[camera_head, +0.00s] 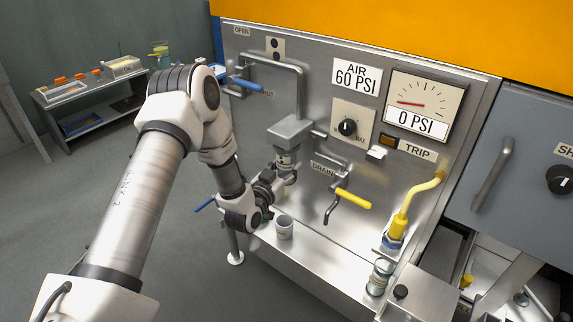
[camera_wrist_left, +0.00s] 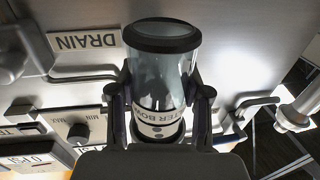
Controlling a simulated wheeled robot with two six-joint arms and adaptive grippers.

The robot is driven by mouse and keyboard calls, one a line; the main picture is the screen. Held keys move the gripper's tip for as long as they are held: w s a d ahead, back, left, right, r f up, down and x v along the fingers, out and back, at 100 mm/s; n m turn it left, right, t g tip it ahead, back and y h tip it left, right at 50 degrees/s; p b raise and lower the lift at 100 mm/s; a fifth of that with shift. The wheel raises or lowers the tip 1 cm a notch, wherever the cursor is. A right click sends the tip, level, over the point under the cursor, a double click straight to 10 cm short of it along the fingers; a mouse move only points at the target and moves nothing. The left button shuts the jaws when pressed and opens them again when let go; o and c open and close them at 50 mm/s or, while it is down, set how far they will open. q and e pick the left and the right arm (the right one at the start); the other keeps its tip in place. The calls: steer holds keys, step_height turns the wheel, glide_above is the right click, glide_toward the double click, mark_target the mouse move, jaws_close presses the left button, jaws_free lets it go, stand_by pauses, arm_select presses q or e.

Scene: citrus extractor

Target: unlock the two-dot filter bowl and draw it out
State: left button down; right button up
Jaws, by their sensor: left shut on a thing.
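The two-dot filter bowl (camera_head: 287,160) hangs upright below the grey filter head (camera_head: 290,129) on the steel panel. In the left wrist view the bowl (camera_wrist_left: 160,65) is a clear cylinder with a dark end ring, a white band with partly hidden "FILTER BOWL" lettering, and dark dots. My left gripper (camera_head: 277,181) is shut on the bowl, with one finger on each side of it in the left wrist view (camera_wrist_left: 159,98). The bowl's upper end is partly hidden by the gripper. A two-dot plate (camera_head: 275,49) is above the pipe. My right gripper is not in view.
A blue valve handle (camera_head: 247,84) is at upper left. Another clear bowl (camera_head: 380,277) stands at the ledge's right.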

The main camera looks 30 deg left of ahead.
arm_select(q)
steer(key=n+g+y, duration=0.1)
steer(key=n+y, duration=0.1)
steer(key=y, duration=0.1)
steer(key=n+g+y, duration=0.1)
steer(key=n+y, duration=0.1)
steer(key=y, duration=0.2)
steer(key=shift+w+d+r+n, duration=0.1)
steer(key=shift+d+n, duration=0.05)
steer(key=shift+n, duration=0.15)
steer(key=shift+n+g+y, duration=0.4)
steer(key=shift+y, duration=0.1)
steer(key=shift+f+b, duration=1)
steer(key=shift+f, duration=0.4)
steer(key=c, duration=1.2)
jaws_free()
jaws_close()
steer(key=shift+f+b, duration=1.8)
steer(key=shift+f, duration=0.7)
